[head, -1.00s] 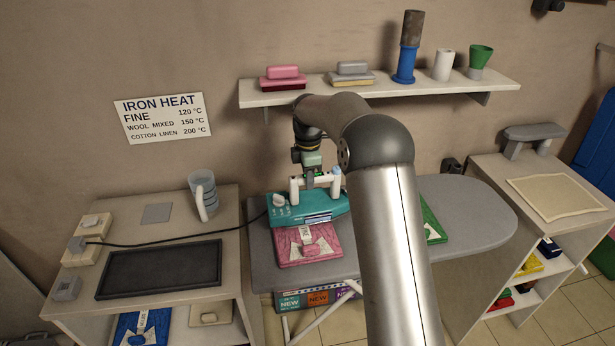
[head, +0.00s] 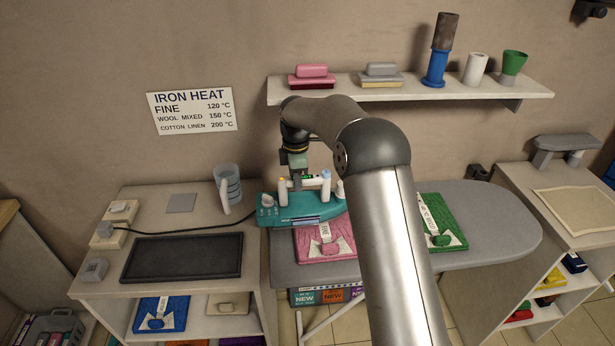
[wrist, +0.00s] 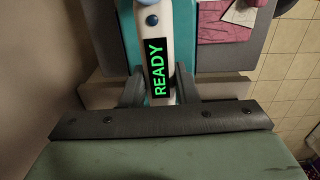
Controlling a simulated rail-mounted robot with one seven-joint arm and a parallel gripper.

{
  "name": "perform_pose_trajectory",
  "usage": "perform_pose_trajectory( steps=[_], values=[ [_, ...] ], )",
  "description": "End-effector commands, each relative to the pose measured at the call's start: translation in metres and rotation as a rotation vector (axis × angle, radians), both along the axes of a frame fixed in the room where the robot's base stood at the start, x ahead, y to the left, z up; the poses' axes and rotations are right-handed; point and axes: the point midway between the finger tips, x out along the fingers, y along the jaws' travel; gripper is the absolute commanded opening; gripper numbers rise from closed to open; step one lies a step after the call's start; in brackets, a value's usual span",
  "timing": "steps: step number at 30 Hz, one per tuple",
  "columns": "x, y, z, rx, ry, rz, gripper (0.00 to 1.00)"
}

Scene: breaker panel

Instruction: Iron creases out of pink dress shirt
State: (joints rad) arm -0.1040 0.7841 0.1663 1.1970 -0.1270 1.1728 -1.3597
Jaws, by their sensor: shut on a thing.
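The pink dress shirt (head: 325,242) lies folded on the grey ironing board (head: 490,222), with a pale label on it. A teal iron (head: 300,210) is at the board's left end, over the shirt's upper left part. I cannot tell whether it touches the shirt. My gripper (head: 296,178) is shut on the iron's white handle. In the wrist view the handle (wrist: 158,30) runs between my fingers (wrist: 158,92) and its display reads READY in green. Part of the shirt (wrist: 215,22) shows at the upper right there. My arm hides part of the board.
A folded green garment (head: 440,222) lies on the board to the right. The iron's cord runs left to the side table (head: 200,255), which holds a dark mat (head: 182,258) and a measuring jug (head: 229,185). A wall sign (head: 193,110) lists iron heats. A shelf (head: 410,92) hangs above.

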Motion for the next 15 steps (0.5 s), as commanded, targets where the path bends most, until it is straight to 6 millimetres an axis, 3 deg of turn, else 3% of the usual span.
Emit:
perform_pose_trajectory(
  steps=[4, 15],
  values=[
    [-0.0002, 0.0098, 0.003, 0.002, -0.003, 0.0, 0.0],
    [0.0005, 0.01, 0.0043, 0.001, -0.007, -0.002, 0.0]
  ],
)
